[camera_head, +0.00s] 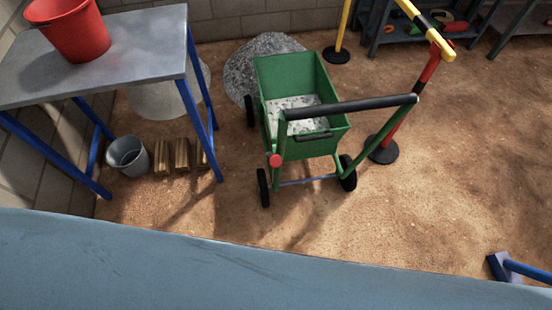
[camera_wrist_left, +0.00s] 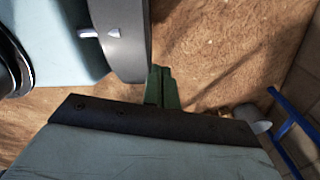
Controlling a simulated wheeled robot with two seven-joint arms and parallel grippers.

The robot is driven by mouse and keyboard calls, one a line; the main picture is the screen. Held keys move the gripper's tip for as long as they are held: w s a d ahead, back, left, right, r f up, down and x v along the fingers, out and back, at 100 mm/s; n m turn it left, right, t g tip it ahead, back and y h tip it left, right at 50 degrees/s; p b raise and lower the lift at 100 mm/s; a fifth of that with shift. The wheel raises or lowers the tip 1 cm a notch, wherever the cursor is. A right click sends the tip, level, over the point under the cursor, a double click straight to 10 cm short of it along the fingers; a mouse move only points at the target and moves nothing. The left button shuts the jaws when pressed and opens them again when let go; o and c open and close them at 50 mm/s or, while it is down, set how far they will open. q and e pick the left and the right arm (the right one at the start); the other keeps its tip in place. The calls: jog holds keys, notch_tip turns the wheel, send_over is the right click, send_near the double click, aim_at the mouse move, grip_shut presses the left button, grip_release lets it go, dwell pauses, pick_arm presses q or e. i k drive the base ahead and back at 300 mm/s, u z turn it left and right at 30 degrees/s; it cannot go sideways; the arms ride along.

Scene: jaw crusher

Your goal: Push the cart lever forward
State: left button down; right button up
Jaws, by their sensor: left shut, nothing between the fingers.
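A green cart (camera_head: 300,145) stands on the sandy floor in the middle of the head view. It has a black handle bar (camera_head: 350,106) on its near side and grey gravel inside. A lever end with a red knob (camera_head: 275,160) shows at the left of the handle frame. Neither gripper shows in the head view. In the left wrist view my left gripper (camera_wrist_left: 162,72) is shut and empty, its two green fingers side by side over bare sand. The cart and lever do not show in that view.
A table (camera_head: 110,55) with a red bucket (camera_head: 70,28) stands at left. A grey bucket (camera_head: 128,155) and wooden blocks (camera_head: 182,156) lie below it. A red post (camera_head: 395,120) stands right of the cart.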

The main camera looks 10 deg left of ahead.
aim_at(275, 161)
jog(key=u, duration=1.85)
jog(key=k, duration=0.85)
jog(key=z, duration=1.1)
jog(key=i, duration=0.5)
jog(key=z, duration=0.1)
